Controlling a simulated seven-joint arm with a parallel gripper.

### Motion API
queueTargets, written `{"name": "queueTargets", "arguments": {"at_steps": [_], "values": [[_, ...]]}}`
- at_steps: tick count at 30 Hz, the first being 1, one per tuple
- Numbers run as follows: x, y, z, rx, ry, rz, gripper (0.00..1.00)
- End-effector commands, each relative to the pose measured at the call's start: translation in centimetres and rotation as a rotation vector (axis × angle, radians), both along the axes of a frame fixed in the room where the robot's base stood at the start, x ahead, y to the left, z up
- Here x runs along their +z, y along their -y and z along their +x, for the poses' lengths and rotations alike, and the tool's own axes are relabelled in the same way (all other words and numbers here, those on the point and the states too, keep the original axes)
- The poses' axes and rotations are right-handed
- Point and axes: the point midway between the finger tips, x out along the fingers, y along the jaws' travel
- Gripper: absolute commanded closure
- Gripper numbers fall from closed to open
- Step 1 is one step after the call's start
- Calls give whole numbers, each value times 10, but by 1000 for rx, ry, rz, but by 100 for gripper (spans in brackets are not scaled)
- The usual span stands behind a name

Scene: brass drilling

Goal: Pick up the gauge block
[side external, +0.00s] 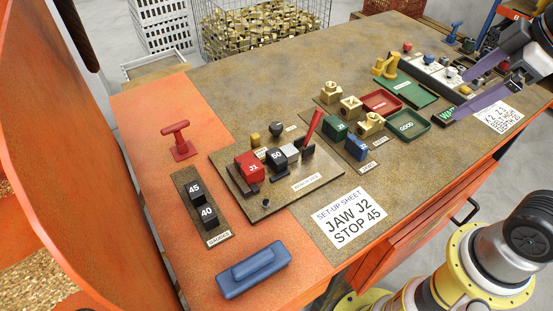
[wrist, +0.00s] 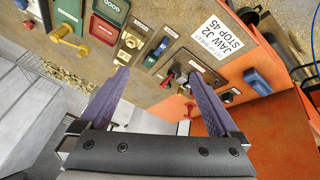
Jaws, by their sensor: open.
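Two black blocks marked 45 (side external: 196,191) and 40 (side external: 208,215) stand on a dark strip (side external: 187,183) labelled as gauges, at the left of the bench in the side view. My gripper (side external: 450,101) is at the upper right, over the far right end of the bench, well away from these blocks. Its purple fingers are spread with nothing between them, as the wrist view (wrist: 157,75) also shows.
The fixture board (side external: 312,189) has an upright red lever (side external: 312,126). A blue handled block (side external: 252,270) lies at the front left and a red T-shaped piece (side external: 178,140) stands behind the strip. Red (side external: 381,103) and green (side external: 408,125) trays and brass parts lie between my gripper and the board.

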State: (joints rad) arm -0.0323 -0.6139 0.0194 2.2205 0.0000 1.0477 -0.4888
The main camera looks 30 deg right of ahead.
Motion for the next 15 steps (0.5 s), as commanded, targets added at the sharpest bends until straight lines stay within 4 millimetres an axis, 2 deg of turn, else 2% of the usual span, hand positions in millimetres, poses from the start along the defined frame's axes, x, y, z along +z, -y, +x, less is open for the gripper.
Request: {"name": "queueTargets", "arguments": {"at_steps": [3,7,11,15], "values": [[21,-12,37,176,-42,-65,3],[33,-33,82,377,-93,-130,3],[33,-61,128,570,-149,-181,3],[17,-100,174,753,-210,-222,3]]}}
